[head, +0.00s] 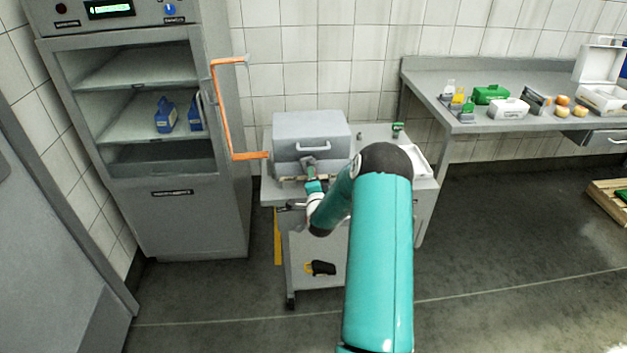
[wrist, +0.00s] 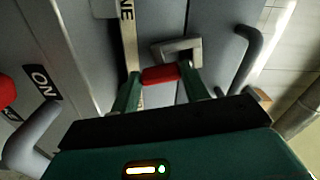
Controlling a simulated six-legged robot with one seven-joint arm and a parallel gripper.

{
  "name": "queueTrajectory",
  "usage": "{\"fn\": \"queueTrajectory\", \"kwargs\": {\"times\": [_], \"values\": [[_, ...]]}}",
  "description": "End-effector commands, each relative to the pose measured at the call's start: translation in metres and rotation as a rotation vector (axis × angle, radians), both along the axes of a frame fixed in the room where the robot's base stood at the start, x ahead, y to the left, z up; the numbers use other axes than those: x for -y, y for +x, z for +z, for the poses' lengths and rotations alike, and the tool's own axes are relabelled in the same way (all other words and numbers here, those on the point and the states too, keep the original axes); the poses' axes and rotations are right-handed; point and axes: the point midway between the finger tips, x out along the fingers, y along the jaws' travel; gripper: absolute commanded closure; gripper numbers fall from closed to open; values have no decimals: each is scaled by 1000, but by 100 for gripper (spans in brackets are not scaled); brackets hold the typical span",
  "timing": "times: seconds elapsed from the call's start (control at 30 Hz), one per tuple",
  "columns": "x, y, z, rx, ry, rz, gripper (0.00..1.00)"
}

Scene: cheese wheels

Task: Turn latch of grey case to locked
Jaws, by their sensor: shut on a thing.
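The grey case (head: 310,130) stands with its lid closed on a grey cart, a handle on its front. My gripper (head: 313,180) is at the case's lower front, and its jaws are hard to make out from the head. In the wrist view my gripper's green fingers (wrist: 160,90) are on either side of a red piece (wrist: 160,75), which looks like the latch's grip. They are shut on it. A grey squared loop (wrist: 180,47) lies just beyond it. The latch's exact angle is hard to tell.
The cart (head: 416,190) has a white tray at its right. An orange bar frame (head: 222,110) stands left of the case beside a grey cabinet (head: 190,215). A bench (head: 430,80) with several small items is at the right. Grey bent handles (wrist: 247,60) flank my gripper.

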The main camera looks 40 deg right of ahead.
Motion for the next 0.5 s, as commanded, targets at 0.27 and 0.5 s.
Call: {"fn": "queueTrajectory", "kwargs": {"times": [0.27, 0.5], "values": [[0, 0, 1, 100, 146, -1, 78], [0, 0, 1, 141, 205, 0, 78]]}}
